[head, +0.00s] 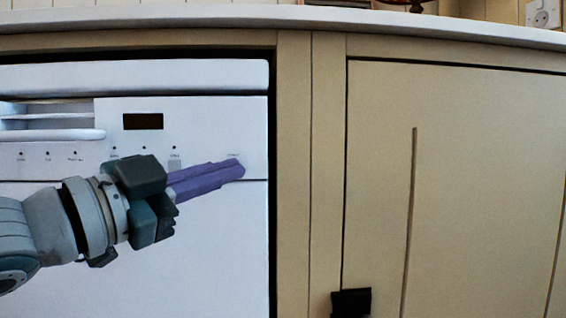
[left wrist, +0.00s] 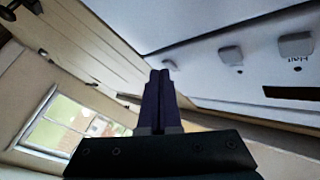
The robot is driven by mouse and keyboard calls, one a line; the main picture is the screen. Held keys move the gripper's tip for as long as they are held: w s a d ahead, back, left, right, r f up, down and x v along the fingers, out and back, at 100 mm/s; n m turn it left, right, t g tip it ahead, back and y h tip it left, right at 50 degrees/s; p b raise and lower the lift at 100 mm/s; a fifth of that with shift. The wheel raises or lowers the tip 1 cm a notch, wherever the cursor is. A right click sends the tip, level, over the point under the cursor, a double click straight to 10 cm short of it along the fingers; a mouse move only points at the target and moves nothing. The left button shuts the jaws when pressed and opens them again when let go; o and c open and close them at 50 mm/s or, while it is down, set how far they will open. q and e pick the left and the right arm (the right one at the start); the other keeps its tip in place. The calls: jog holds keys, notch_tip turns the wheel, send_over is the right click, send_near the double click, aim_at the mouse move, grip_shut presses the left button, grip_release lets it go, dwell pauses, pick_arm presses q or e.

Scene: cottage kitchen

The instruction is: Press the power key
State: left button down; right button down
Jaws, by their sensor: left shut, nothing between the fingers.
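The white dishwasher (head: 200,85) fills the left of the head view, with a dark display (head: 142,121) and a row of small labelled keys on its front panel. My left gripper (head: 240,168) is shut and empty, its purple fingers pointing right, with the tips over the panel's right end, just below a small label. The power key is not visible there; the fingertips may cover it. In the left wrist view the shut fingers (left wrist: 160,75) reach toward the panel (left wrist: 215,85), where grey keys (left wrist: 230,54) show. I cannot tell whether the tips touch. My right gripper is not identifiable.
A white countertop (head: 300,18) runs above the dishwasher. A small black object (head: 351,301) shows at the bottom edge. A window (left wrist: 70,120) shows in the left wrist view.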

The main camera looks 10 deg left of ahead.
pick_arm(q)
jog(key=shift+w, duration=0.15)
dwell(0.4)
jog(key=shift+s+p, duration=0.25)
jog(key=shift+p, duration=0.05)
jog(key=shift+s+d+r, duration=0.1)
jog(key=shift+s, duration=0.3)
jog(key=shift+s+d+p, duration=0.3)
jog(key=shift+s+p, duration=0.3)
jog(key=shift+s, duration=0.35)
jog(key=shift+s+d+p, duration=0.25)
jog(key=shift+s+p, duration=0.4)
jog(key=shift+s, duration=0.3)
jog(key=shift+s+d+p, duration=0.3)
jog(key=shift+s+p, duration=0.3)
jog(key=shift+s, duration=0.35)
